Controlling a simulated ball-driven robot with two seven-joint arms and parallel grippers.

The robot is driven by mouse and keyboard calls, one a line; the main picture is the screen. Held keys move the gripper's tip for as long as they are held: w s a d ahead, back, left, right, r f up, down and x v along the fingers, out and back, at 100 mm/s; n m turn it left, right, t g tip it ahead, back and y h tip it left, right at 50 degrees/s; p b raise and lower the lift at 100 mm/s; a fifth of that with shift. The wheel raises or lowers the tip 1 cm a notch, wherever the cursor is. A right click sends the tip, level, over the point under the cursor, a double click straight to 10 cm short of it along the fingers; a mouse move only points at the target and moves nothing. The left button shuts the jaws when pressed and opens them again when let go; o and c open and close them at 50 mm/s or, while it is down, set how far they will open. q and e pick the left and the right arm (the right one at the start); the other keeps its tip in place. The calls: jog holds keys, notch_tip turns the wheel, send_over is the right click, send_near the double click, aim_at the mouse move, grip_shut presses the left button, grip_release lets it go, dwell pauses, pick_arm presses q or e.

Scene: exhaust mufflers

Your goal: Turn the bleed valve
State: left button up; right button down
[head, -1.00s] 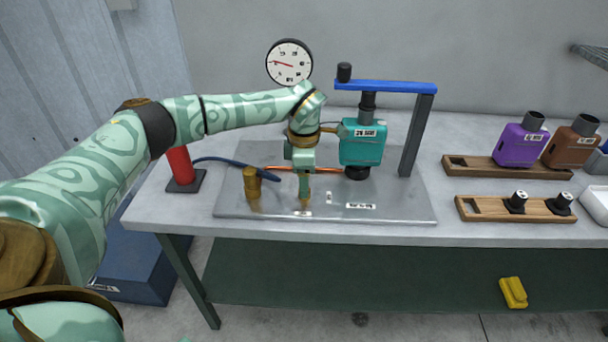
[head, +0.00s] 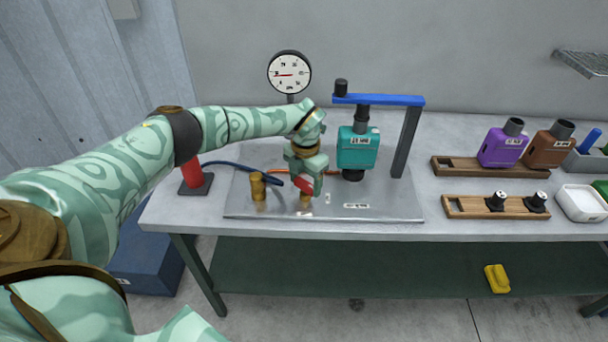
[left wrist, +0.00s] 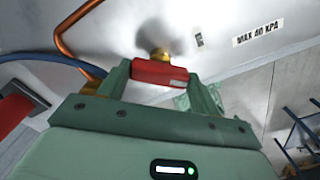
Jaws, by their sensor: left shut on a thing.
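The bleed valve has a red handle (head: 304,184) on a brass stem (head: 305,198), standing on the metal plate (head: 385,207). My left gripper (head: 303,181) points down over the valve. In the left wrist view its two fingers are shut on the red handle (left wrist: 159,73), one at each end, with the brass stem (left wrist: 160,54) behind it. The fingers partly hide the valve in the head view. The round gauge (head: 289,72) stands behind, its needle lying nearly level. My right gripper is not in view.
A brass post (head: 258,187) stands just left of the valve. A teal muffler (head: 357,148) sits to the right under a blue clamp bar (head: 380,100). Blue hose and copper pipe run close behind. Wooden racks (head: 452,208) are further right. The plate's front right is clear.

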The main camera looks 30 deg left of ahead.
aim_at(306, 183)
pick_arm(q)
jog(key=n+p, duration=0.1)
jog(key=n, duration=0.2)
jog(key=n+p, duration=0.1)
jog(key=shift+r+n+p, duration=0.25)
jog(key=shift+n+p, duration=0.05)
jog(key=shift+p, duration=0.05)
jog(key=shift+w+f+n+p, duration=0.1)
jog(key=shift+n+p, duration=0.7)
jog(key=shift+n, duration=1)
jog(key=o, duration=1)
jog(key=shift+f, duration=0.1)
notch_tip(306, 183, up, 16)
jog(key=p, duration=0.3)
